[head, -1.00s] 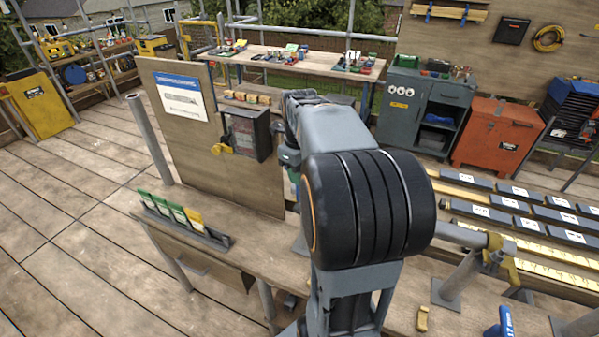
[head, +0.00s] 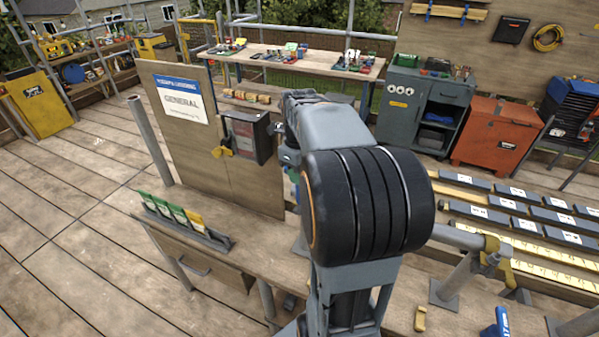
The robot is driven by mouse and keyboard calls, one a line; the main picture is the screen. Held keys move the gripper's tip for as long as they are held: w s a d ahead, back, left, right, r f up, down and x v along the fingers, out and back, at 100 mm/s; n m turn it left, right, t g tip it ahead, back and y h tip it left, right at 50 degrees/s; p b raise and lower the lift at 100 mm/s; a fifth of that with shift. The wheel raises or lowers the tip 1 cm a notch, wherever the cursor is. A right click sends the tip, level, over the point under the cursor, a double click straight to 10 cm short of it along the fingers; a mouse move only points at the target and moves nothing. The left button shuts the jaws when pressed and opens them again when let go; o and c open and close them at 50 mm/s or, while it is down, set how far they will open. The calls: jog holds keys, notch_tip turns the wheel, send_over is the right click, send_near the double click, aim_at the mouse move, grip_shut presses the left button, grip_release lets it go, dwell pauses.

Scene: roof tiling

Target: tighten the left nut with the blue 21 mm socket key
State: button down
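My arm fills the middle of the head view, and its far end (head: 289,157) reaches toward the upright board. The fingers of my gripper are hidden behind my own arm, so I cannot tell whether they hold anything. A small blue-green patch shows just below the far end, too small to identify. A blue tool handle (head: 495,324) shows at the bottom right edge, mostly cut off. In the earlier frame it reads 17. I see no 21 mm marking, and I cannot make out the left nut.
A wooden bench (head: 262,241) holds a rack of green and yellow cards (head: 180,220). Dark labelled slabs (head: 516,219) lie at right. The floor at left is clear.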

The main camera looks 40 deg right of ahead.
jog(key=shift+w+d+r+p, duration=0.15)
jog(key=shift+r+p, duration=1)
jog(key=shift+r, duration=1.05)
jog(key=shift+s+r+p, duration=0.25)
jog(key=shift+r+p, duration=0.2)
jog(key=shift+r, duration=0.05)
jog(key=shift+f, duration=0.15)
